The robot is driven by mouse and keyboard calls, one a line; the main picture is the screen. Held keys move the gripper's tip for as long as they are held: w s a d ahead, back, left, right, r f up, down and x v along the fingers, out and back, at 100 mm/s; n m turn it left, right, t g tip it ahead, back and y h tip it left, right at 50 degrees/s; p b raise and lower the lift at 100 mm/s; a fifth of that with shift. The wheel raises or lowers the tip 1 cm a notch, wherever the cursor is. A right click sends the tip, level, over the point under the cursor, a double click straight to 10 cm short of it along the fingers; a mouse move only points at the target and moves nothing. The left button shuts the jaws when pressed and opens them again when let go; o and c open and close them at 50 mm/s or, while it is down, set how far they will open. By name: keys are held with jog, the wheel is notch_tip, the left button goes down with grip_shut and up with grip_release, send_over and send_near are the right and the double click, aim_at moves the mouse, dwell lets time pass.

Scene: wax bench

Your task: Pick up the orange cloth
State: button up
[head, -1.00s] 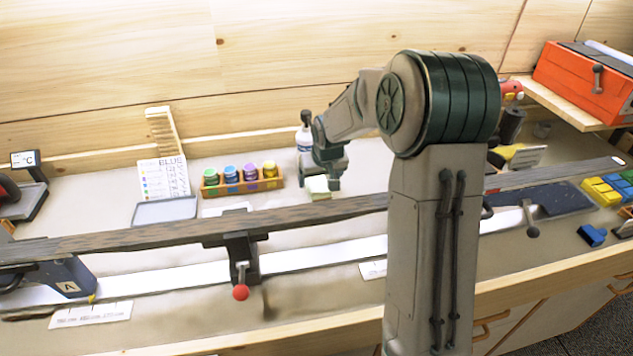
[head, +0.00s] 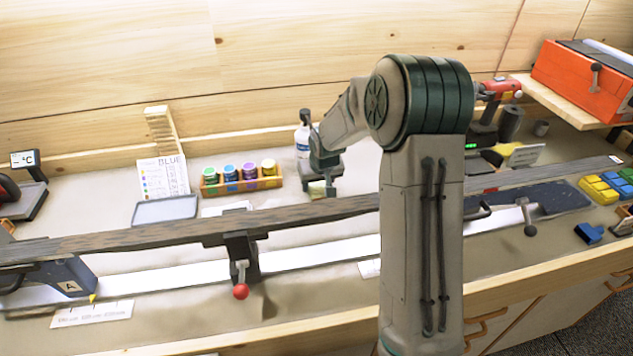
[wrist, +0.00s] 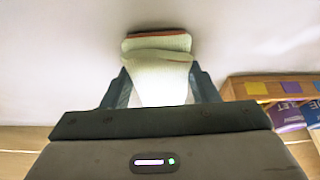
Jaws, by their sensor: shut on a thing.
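A folded, pale cream-green cloth (wrist: 158,62) shows between the fingers of my gripper (wrist: 159,82) in the wrist view. An orange-brown strip runs along its far edge; I cannot tell whether this is the same cloth or a second layer. No wholly orange cloth shows. My gripper is shut on the cloth, with one finger on each side. In the head view my gripper (head: 329,184) is low over the bench behind the long beam, and a small pale part of the cloth (head: 315,190) shows beside it. Any gap under the cloth is unclear.
A wooden rack of paint jars (head: 243,185) stands just left of my gripper. A white spray bottle (head: 303,140) is close behind it. The long beam (head: 130,235) crosses in front on a clamp stand (head: 240,254). A grey tray (head: 165,210) lies farther left.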

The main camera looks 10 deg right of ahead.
jog(key=shift+r, duration=0.1)
notch_tip(320, 180, up, 4)
jog(key=shift+f+b, duration=0.15)
jog(key=shift+b, duration=0.3)
jog(key=s+d+r+b, duration=0.1)
jog(key=s+d+r, duration=0.5)
jog(key=d, duration=0.4)
jog(key=shift+r, duration=0.55)
